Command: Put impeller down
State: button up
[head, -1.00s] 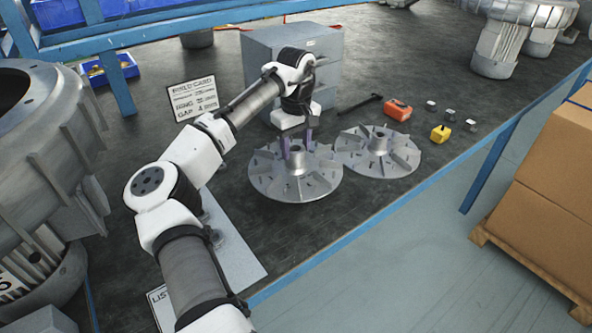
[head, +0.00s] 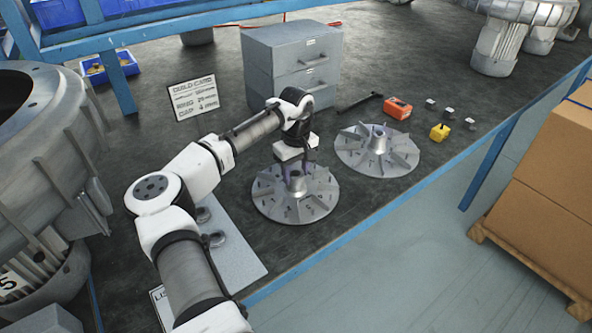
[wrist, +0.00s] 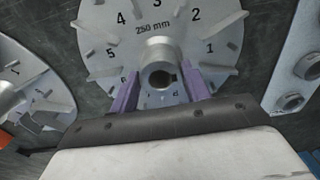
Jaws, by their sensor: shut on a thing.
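The impeller (head: 315,205) is a grey finned disc with a central hub, level at the bench's front middle. It looks down on or just above the dark bench top (head: 360,215); I cannot tell if it touches. My gripper (head: 296,174) is above it, shut on its hub. In the wrist view the purple fingers of my gripper (wrist: 160,84) stand on both sides of the hub. The impeller (wrist: 185,32) there shows numbers and "250 mm". A second finned impeller (head: 372,152) lies to its right, apart from it.
A grey drawer cabinet (head: 272,70) stands behind, with a build card (head: 193,97) to its left. A light plate (head: 240,262) lies to the left. An orange tool (head: 398,109), a yellow block (head: 440,132) and small metal blocks are to the right. The front edge is close.

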jog(key=shift+f, duration=0.2)
jog(key=o, duration=1.2)
jog(key=shift+f, duration=0.1)
jog(key=shift+c, duration=0.2)
notch_tip(320, 180, up, 13)
jog(key=b, duration=0.2)
jog(key=shift+f, duration=0.15)
